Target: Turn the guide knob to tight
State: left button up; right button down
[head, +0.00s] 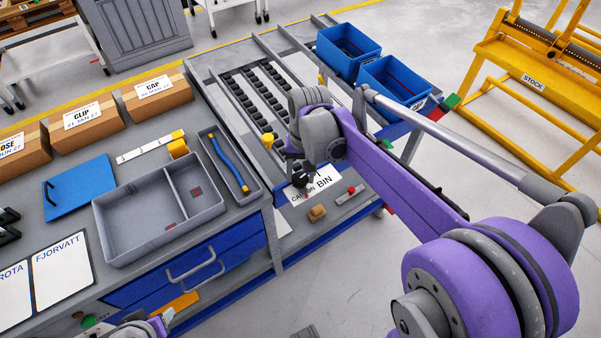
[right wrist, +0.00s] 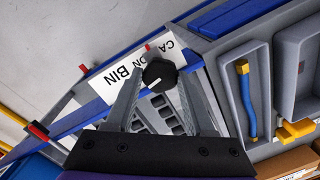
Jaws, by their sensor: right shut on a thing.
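The guide knob (right wrist: 159,71) is black and lobed, with a short white mark on its face. It shows in the right wrist view at the ends of my gripper's fingers. My right gripper (right wrist: 157,88) is shut on it. In the head view my right gripper (head: 299,176) points down at the rail end beside the white BIN sign (head: 322,184), and the knob is mostly hidden there. I cannot read a tight mark. Part of my left arm shows at the bottom edge of the head view, too cut off to show its jaws.
Rows of black rollers (head: 250,98) run behind the gripper. Two blue bins (head: 348,54) stand at the back right. A grey divided tray (head: 140,235) and a narrow tray with a blue-handled tool (head: 228,160) lie on the bench at left. Cardboard boxes (head: 85,118) line its back.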

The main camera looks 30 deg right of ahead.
jog(key=m, duration=0.4)
jog(key=shift+m, duration=0.3)
jog(key=m+t, duration=0.1)
jog(key=m, duration=0.4)
jog(key=shift+s, duration=0.1)
jog(key=m, duration=0.5)
jog(key=shift+m, duration=0.4)
jog(key=shift+m+t, duration=0.3)
jog(key=shift+m, duration=2)
jog(key=shift+c, duration=1.3)
grip_release()
notch_tip(320, 180, up, 11)
jog(key=s, duration=0.1)
jog(key=shift+s+d+f+p, duration=0.15)
jog(key=shift+s+d+p, duration=0.1)
jog(key=shift+s+p, duration=0.15)
